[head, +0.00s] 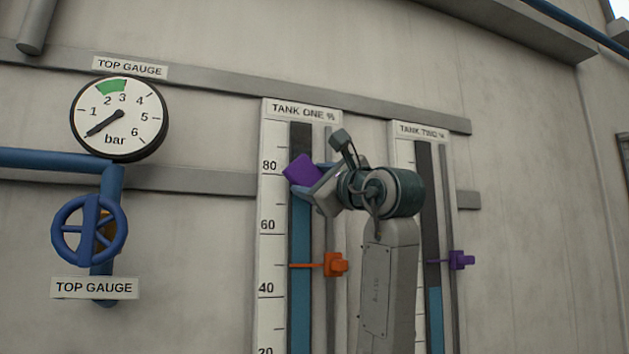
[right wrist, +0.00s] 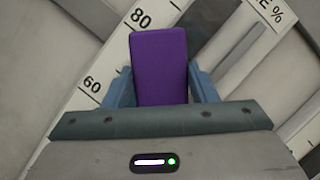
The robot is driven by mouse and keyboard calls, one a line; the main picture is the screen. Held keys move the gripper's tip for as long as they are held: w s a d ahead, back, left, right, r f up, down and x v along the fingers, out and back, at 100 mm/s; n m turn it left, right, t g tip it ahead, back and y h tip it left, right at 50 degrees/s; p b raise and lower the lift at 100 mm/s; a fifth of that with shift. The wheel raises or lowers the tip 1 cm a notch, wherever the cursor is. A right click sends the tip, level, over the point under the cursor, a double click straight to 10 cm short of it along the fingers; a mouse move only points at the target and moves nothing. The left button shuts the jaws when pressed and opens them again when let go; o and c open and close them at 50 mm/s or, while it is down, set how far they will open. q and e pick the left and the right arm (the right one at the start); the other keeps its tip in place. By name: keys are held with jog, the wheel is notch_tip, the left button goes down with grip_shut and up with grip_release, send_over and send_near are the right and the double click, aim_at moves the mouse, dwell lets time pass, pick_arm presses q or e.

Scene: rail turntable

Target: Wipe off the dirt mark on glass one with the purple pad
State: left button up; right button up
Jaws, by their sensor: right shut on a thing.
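The purple pad (head: 302,169) is held in my right gripper (head: 318,187), in front of the tank one glass (head: 301,229) just below the 80 mark. In the right wrist view the pad (right wrist: 160,65) stands between the two blue fingers of the gripper (right wrist: 160,92). The pad covers part of the glass; I cannot tell whether it touches it. The glass shows blue liquid below a dark upper part. I see no dirt mark; the pad and gripper may hide it. My left gripper is not in view.
An orange pointer (head: 334,265) sticks out beside the tank one glass, below my gripper. The tank two glass (head: 434,312) with a purple pointer (head: 461,260) stands to the right. A round gauge (head: 120,119) and a blue valve wheel (head: 89,231) are at the left.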

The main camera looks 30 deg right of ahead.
jog(key=shift+w, duration=0.15)
jog(key=shift+w+f, duration=0.1)
jog(key=shift+w, duration=0.15)
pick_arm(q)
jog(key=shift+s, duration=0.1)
pick_arm(e)
jog(key=shift+w, duration=0.2)
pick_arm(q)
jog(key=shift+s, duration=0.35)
pick_arm(e)
jog(key=shift+w+d, duration=0.15)
jog(key=shift+w, duration=0.15)
jog(key=shift+w+d, duration=0.1)
jog(key=shift+w, duration=0.35)
